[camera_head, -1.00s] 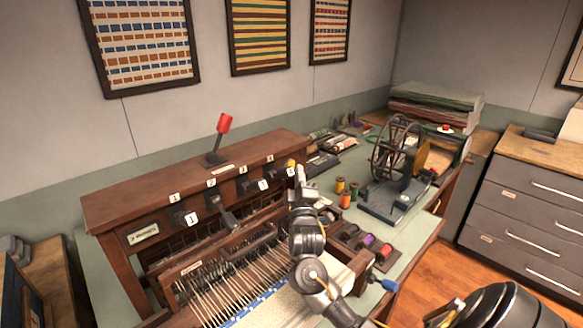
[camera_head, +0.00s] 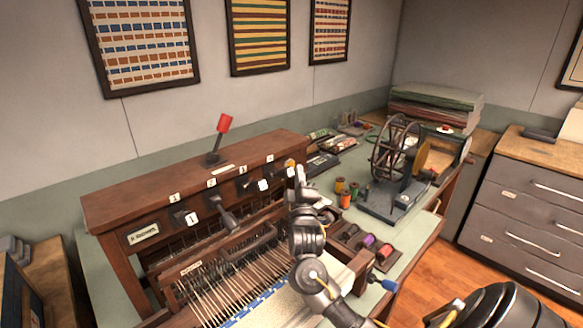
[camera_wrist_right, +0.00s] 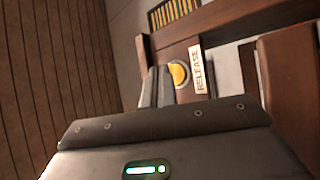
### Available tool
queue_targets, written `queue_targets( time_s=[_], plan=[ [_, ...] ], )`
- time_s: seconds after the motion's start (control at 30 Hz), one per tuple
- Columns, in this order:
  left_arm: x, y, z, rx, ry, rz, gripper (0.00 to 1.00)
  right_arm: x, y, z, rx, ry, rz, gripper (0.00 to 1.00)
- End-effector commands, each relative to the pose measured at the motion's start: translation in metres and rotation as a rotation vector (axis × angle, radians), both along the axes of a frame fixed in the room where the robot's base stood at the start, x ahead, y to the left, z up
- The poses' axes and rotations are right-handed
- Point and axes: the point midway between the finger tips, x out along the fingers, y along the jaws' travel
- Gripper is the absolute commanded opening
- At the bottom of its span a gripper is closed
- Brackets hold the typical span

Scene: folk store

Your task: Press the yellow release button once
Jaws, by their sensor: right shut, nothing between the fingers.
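The yellow release button (camera_head: 290,162) is a small round knob on the front of the brown wooden loom (camera_head: 150,190), near its right end. In the right wrist view the button (camera_wrist_right: 179,74) sits beside a white RELEASE label (camera_wrist_right: 201,71). My right gripper (camera_head: 299,171) is shut and empty, its fingertips just right of the button in the head view. In the wrist view the fingertips (camera_wrist_right: 155,74) stand at the button's left edge and partly overlap it. I cannot tell whether they touch it. My left gripper is not in view.
A red-topped lever (camera_head: 220,135) stands on the loom. A dark lever (camera_head: 227,220) and several numbered tags are on its front. Thread spools (camera_head: 345,198) and a spinning wheel (camera_head: 395,155) are to the right on the table. Warp threads lie below my right arm.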

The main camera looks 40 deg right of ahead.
Motion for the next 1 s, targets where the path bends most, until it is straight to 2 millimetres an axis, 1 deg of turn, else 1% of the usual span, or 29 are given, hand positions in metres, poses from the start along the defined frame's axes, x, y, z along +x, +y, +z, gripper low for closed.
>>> queue_targets(
  time_s=[0.37,0.7,1.0],
  plan=[
    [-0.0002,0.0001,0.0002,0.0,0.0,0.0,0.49,0.0002,0.0,0.0001,0.0,0.0,0.0,0.0],
    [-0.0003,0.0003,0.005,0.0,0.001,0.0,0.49,0.0084,0.0012,0.0004,0.0,0.0,0.0,0.0],
    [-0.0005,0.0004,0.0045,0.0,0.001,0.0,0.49,0.0085,0.0012,0.0,0.0,0.0,0.0,0.0]
  ],
)
